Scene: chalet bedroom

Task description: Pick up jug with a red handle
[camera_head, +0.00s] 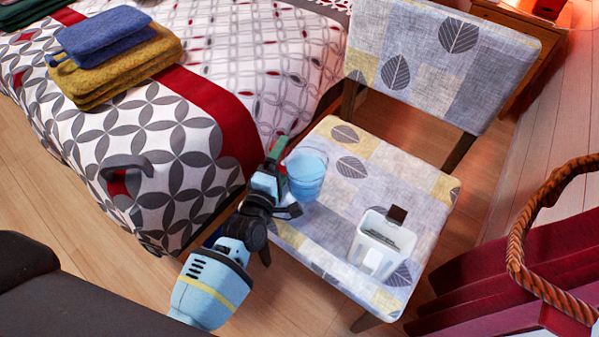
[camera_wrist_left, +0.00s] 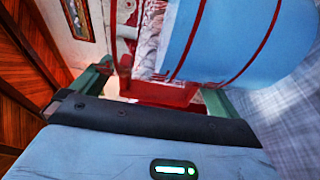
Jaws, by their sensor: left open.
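The jug (camera_head: 307,170) is light blue and stands on the left part of the chair seat (camera_head: 345,235), at the edge nearest the bed. My left gripper (camera_head: 283,178) is at the left side of the jug, with its jaws open. In the left wrist view the jug's blue body (camera_wrist_left: 245,35), with thin red lines, fills the upper right. Its red handle (camera_wrist_left: 165,93) shows between the two green fingers of the left gripper (camera_wrist_left: 155,90), with no clear grip on it. The head view hides the handle behind the gripper. My right gripper is out of view.
A white basket (camera_head: 370,255) with dark items stands on the seat's front right. The chair's backrest (camera_head: 440,60) rises behind. The bed (camera_head: 150,120), with folded blue and yellow towels (camera_head: 115,70), is on the left. A brown braided handle (camera_head: 520,240) is at right.

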